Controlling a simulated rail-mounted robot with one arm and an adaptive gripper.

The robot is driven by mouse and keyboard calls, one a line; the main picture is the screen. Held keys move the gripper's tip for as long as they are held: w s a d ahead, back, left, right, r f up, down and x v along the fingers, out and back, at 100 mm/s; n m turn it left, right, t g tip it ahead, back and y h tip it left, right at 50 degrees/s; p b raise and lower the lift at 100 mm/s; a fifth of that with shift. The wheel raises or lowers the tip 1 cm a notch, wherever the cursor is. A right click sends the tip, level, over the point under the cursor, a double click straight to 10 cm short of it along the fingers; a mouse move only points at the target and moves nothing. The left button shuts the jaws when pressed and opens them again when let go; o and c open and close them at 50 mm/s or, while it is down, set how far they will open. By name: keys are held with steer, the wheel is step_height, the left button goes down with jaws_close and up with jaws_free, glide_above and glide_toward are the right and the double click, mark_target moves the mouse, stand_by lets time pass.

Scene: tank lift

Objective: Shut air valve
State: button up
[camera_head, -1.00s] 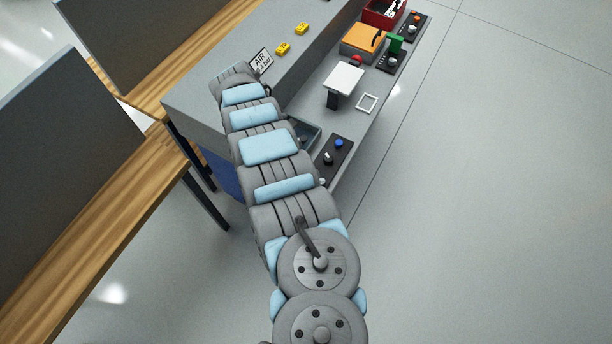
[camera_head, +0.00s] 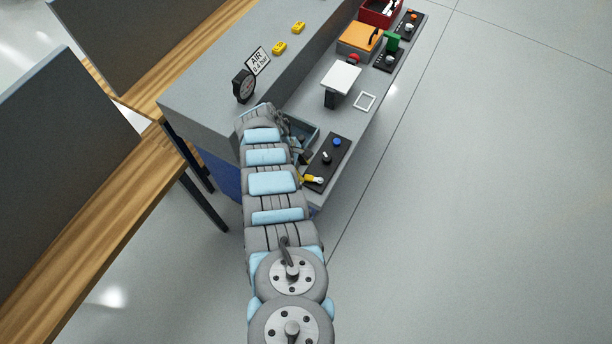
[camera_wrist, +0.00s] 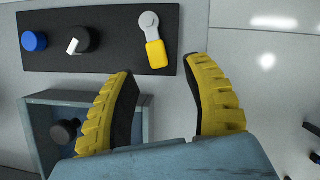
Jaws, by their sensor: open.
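A lever valve with a silver pivot and a yellow handle (camera_wrist: 156,54) sits on a black panel (camera_wrist: 110,58) in the wrist view. Its handle points toward my gripper. The lever (camera_head: 313,179) also shows at the near end of the panel in the head view, beside my arm. My gripper (camera_wrist: 160,82) is open and empty; its yellow fingers are spread on either side of the handle's line, with the handle just beyond the gap. I cannot tell the height between them. A round gauge (camera_head: 243,87) stands beside a sign (camera_head: 258,61) reading "AIR 0.4 bar".
The panel also carries a black knob (camera_wrist: 78,40) and a blue button (camera_wrist: 34,41). An open grey-blue box (camera_wrist: 40,125) with a dark knob inside lies by the left finger. A white plate on a stand (camera_head: 341,78) and an orange box (camera_head: 361,38) are farther along the bench.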

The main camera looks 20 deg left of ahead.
mark_target(307, 177)
steer(key=shift+b+x, duration=0.75)
steer(key=shift+x, duration=1.25)
steer(key=shift+w, duration=0.1)
jaws_close()
